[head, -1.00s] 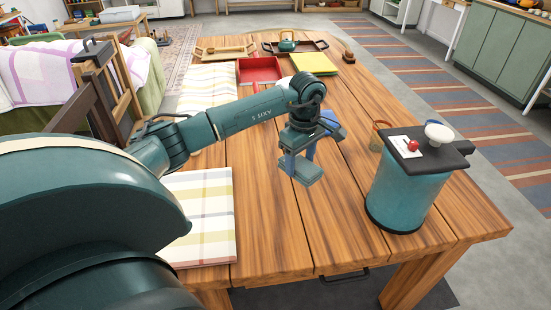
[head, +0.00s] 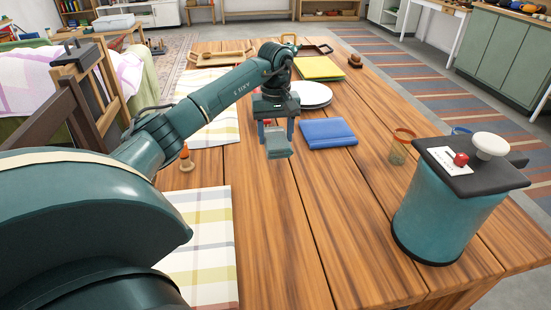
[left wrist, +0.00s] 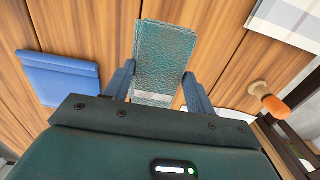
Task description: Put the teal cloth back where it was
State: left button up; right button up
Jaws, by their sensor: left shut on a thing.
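The teal cloth (head: 279,149) is a small folded bundle. My left gripper (head: 277,129) is shut on it and holds it over the wooden table, left of the folded blue cloth (head: 327,133). In the left wrist view the teal cloth (left wrist: 165,52) sticks out between the two blue-grey fingers of the left gripper (left wrist: 158,88). The blue cloth also shows there at the left (left wrist: 60,78), apart from the teal one. Whether the teal cloth touches the table is hard to tell. My right gripper is not in view.
White plates (head: 314,94) and a yellow cloth (head: 320,68) lie behind the gripper. A checked cloth (head: 200,235) lies near the left edge, with an orange-topped wooden item (head: 186,158) behind it. A glass (head: 399,148) stands at the right. The middle front of the table (head: 310,220) is bare.

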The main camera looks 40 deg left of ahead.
aim_at(276, 138)
pick_arm(q)
jog(key=shift+f, duration=3.25)
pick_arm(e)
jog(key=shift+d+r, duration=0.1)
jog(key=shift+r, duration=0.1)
pick_arm(q)
jog(key=shift+f, duration=0.1)
jog(key=o, duration=1)
jog(key=shift+o, duration=0.2)
